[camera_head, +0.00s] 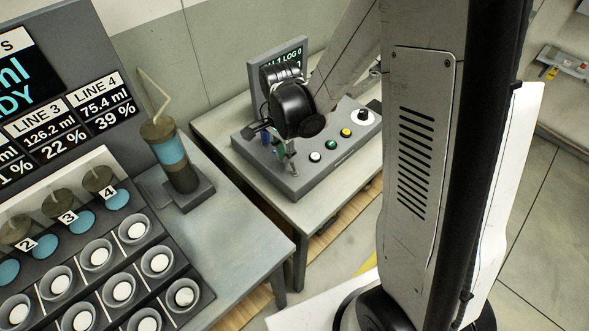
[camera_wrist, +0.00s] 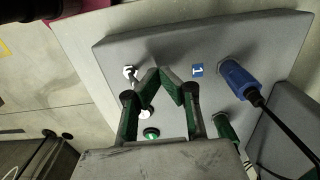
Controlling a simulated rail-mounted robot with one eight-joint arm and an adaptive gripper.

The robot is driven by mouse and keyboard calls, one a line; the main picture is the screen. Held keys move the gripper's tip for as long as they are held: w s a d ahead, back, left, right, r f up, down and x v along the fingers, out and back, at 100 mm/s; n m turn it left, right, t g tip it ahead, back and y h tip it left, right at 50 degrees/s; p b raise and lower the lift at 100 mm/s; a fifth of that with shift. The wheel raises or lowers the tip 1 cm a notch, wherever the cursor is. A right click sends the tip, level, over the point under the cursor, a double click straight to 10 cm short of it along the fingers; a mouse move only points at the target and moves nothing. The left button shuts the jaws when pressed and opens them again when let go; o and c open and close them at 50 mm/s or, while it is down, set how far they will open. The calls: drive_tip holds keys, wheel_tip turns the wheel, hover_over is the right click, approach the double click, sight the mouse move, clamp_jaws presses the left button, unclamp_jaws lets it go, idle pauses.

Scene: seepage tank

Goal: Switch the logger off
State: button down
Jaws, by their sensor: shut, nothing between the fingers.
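In the wrist view the panel (camera_wrist: 190,40) shows a blue plug (camera_wrist: 235,78) with a cable, a blue "1" label (camera_wrist: 198,70) and a small white part (camera_wrist: 130,72). My gripper (camera_wrist: 162,72) is shut and empty, fingers over the panel, left of the label. Contact cannot be told.
Left of the logger, a separate bench holds a cylinder with a blue band (camera_head: 170,155) and a bent tube. Farther left stands a rack (camera_head: 105,262) of white-topped cups below a large readout panel (camera_head: 60,120). A gap separates the two tables.

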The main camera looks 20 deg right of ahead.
drive_tip(key=shift+s+d, duration=0.25)
drive_tip(key=shift+s, duration=0.35)
idle(0.4)
drive_tip(key=shift+r, duration=0.1)
wheel_tip(320, 180, up, 7)
drive_tip(key=p, duration=0.3)
drive_tip(key=shift+w+p, duration=0.3)
drive_tip(key=shift+p, duration=0.1)
drive_tip(key=shift+a, duration=0.1)
idle(0.5)
drive_tip(key=s+r+n+t+b, duration=0.3)
drive_tip(key=s+r+n+b, duration=0.1)
drive_tip(key=s+n+b, duration=0.1)
drive_tip(key=s+r+n+t+b, duration=0.4)
drive_tip(key=s+n, duration=0.4)
drive_tip(key=shift+s+r+n+b, duration=0.25)
drive_tip(key=shift+s+n+b, duration=0.05)
drive_tip(key=shift+n+b, duration=0.1)
